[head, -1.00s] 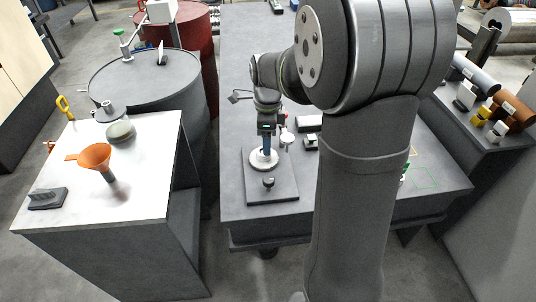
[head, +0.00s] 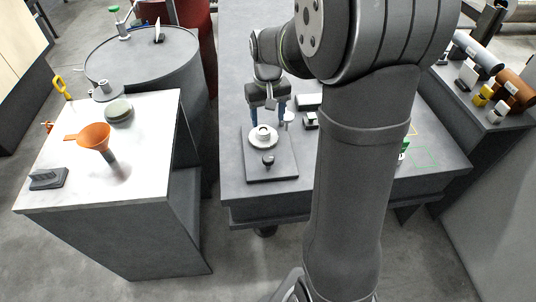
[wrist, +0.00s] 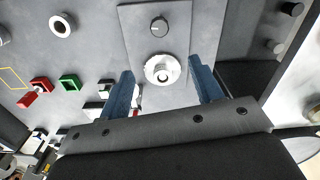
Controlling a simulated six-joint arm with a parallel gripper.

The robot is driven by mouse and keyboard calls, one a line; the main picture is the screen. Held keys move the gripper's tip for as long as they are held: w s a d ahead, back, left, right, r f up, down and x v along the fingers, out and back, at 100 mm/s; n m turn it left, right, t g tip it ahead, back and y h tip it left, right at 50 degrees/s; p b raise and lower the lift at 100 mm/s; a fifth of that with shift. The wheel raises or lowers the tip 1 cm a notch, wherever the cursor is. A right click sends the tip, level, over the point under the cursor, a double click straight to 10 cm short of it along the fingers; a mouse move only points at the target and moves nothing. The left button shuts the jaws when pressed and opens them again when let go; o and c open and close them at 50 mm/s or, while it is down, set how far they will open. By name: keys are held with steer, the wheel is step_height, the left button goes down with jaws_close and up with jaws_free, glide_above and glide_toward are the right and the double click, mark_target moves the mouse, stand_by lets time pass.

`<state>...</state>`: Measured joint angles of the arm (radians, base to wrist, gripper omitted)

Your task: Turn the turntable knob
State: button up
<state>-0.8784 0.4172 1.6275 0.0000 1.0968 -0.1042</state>
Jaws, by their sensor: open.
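The turntable is a white disc (head: 263,139) with a raised hub, set on a dark grey square plate (head: 287,172). A small black knob (head: 268,161) stands on the plate, in front of the disc. In the wrist view the disc (wrist: 162,75) lies between my fingers, and the knob (wrist: 159,27) is beyond it. My gripper (head: 267,119) is open and empty above the disc, with one blue finger to each side. In the wrist view the fingers of my gripper (wrist: 161,68) are wide apart. I cannot tell their exact height above the disc.
The plate lies on a grey table (head: 240,200). Small blocks and a round white piece (head: 289,116) stand to its right. A white-topped bench (head: 150,170) on the left holds an orange funnel (head: 94,138). A grey barrel (head: 150,65) stands behind that bench.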

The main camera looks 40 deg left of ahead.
steer(key=n, duration=0.2)
glide_toward(268, 156)
step_height(268, 156, down, 9)
steer(key=shift+s+r, duration=0.1)
stand_by(0.3)
steer(key=c, duration=1)
